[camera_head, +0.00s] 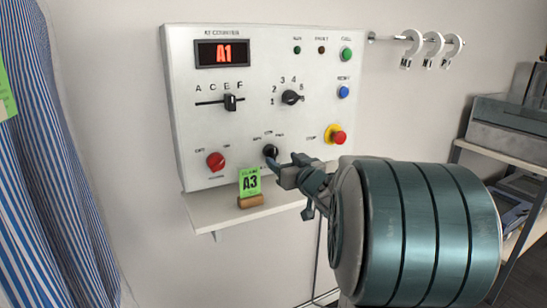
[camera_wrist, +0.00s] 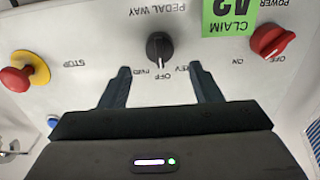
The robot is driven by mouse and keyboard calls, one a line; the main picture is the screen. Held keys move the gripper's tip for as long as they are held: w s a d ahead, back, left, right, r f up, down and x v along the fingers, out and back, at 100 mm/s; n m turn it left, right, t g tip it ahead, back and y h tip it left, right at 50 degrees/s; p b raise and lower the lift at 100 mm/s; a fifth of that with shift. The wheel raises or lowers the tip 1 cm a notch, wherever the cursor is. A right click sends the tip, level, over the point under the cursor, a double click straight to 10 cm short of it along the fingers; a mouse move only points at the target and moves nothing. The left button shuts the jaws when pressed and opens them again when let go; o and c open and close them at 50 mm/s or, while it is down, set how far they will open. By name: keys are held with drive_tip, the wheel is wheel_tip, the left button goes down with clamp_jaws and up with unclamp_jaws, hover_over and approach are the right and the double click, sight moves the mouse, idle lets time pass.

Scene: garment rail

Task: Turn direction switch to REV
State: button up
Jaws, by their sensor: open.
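The direction switch is a black rotary knob (camera_head: 270,151) low on the white control panel (camera_head: 262,60). In the wrist view, the same knob (camera_wrist: 159,46) lies beyond my open fingers, between their lines, with REV, OFF and FWD printed beside it. Its pointer appears to face OFF, though the exact angle is hard to read. My gripper (camera_head: 284,172) is close to the knob in the head view, partly covering the area below it. In the wrist view my gripper (camera_wrist: 160,68) is open and empty; contact with the knob is not visible.
A green A3 claim card (camera_head: 250,183) in a wooden holder (camera_head: 250,201) stands on the shelf beside my gripper. A red power knob (camera_head: 215,161) and a red emergency stop (camera_head: 338,137) flank the switch. Striped cloth (camera_head: 45,190) hangs at left.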

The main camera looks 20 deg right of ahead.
sight(275, 153)
drive_tip(key=w, duration=0.5)
drive_tip(key=shift+w+a, duration=0.1)
drive_tip(key=shift+w, duration=0.25)
drive_tip(key=c, duration=1)
